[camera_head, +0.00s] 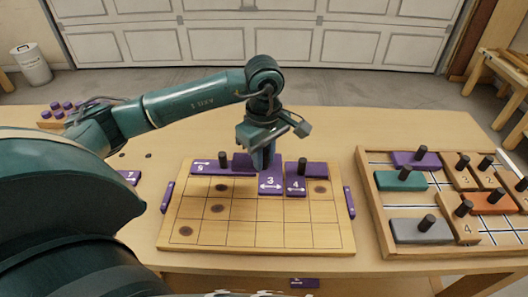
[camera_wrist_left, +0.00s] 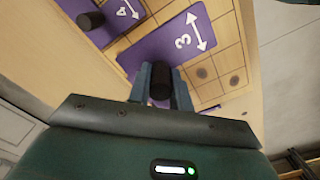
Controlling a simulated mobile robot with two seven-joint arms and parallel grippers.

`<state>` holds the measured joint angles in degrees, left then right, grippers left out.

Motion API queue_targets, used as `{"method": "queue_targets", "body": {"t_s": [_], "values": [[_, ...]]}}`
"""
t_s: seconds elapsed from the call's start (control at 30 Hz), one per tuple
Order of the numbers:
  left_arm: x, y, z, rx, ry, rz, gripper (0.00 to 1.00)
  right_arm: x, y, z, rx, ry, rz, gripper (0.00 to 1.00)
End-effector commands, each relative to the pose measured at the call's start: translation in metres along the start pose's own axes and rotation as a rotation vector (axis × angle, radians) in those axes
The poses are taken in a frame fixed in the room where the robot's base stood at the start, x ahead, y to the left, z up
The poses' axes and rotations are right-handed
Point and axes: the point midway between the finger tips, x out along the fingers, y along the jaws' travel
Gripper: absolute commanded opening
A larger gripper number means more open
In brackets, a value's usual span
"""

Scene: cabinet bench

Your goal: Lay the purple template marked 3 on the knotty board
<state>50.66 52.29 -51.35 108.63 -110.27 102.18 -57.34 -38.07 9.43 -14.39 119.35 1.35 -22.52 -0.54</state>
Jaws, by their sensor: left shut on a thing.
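The purple template marked 3 (camera_head: 270,184) is over the back middle of the knotty board (camera_head: 285,237), beside the purple template marked 4 (camera_head: 295,187). My left gripper (camera_head: 263,160) is shut on its dark upright knob. In the left wrist view my left gripper's fingers (camera_wrist_left: 160,85) clasp the knob, and the template (camera_wrist_left: 178,40) shows its 3 and a white double arrow. I cannot tell whether the template touches the board or hovers just above it. The template marked 4 (camera_wrist_left: 112,18) shows near it there. My right gripper is not in view.
Another purple template (camera_head: 205,168) lies along the board's back left. Purple bars (camera_head: 167,197) (camera_head: 349,202) flank the board. A wooden tray (camera_head: 376,215) with several coloured, knobbed templates stands at right. The board's front rows are bare, with dark knots.

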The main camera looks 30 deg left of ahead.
Motion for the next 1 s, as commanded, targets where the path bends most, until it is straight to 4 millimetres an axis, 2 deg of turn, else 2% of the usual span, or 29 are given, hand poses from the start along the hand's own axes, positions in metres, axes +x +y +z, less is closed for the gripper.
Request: {"method": "queue_targets", "body": {"t_s": [0.2,0.47,1.0], "values": [[0.000,0.000,0.000,0.000,0.000,0.000,0.00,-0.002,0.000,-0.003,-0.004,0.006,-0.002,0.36],[0.007,0.000,0.000,0.000,0.000,0.000,0.00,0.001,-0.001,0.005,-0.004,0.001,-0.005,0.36],[0.065,0.001,0.000,-0.001,0.000,0.001,0.00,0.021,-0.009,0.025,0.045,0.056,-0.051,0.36]]}}
